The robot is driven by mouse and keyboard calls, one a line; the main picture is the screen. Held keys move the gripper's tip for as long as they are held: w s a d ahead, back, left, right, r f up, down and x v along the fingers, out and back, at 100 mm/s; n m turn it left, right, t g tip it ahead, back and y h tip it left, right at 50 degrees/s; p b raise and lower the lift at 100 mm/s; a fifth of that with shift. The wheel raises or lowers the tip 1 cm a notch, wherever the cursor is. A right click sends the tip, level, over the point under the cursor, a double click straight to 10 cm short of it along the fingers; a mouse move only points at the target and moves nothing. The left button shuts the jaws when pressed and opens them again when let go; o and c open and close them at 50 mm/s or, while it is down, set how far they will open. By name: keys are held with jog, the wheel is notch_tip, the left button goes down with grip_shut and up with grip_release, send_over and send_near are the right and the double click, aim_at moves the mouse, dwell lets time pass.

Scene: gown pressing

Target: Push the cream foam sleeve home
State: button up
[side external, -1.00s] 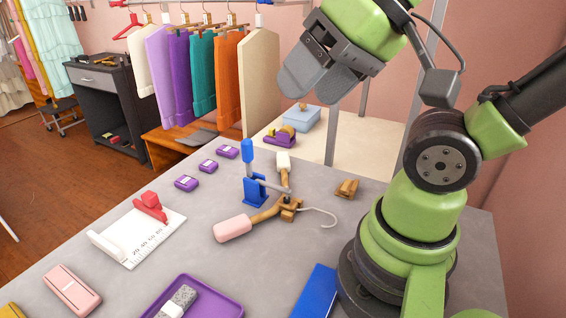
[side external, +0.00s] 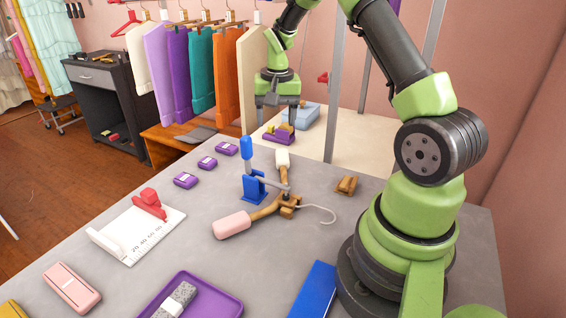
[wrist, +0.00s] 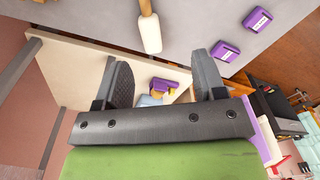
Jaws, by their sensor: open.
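A wooden hanger (side external: 265,212) is held at the blue toggle clamp (side external: 254,188) on the grey table, with its metal hook pointing right. The cream foam sleeve (side external: 282,159) is on the hanger's far arm, and a pink sleeve (side external: 232,227) covers its near arm. In the wrist view the cream sleeve (wrist: 150,36) sits at the top, with the wooden arm entering it. How far it is seated I cannot tell. My gripper (side external: 276,118) is open and empty, pointing down, beyond the sleeve in the side view. Its two fingers also show in the wrist view (wrist: 164,78), apart from the sleeve.
A purple tape dispenser (side external: 279,135) and a light-blue box (side external: 301,117) stand on the cream surface behind. Several purple small boxes (side external: 207,162) lie left of the clamp. A wooden block (side external: 347,186) lies right. Hanging garments (side external: 202,75) are behind left.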

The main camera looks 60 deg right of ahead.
send_over(283, 162)
jog(key=shift+m+g, duration=0.3)
jog(key=shift+m, duration=0.1)
notch_tip(283, 162, down, 4)
jog(key=shift+d+f, duration=0.1)
jog(key=shift+f, duration=0.1)
notch_tip(283, 162, down, 10)
jog(key=shift+r, duration=0.2)
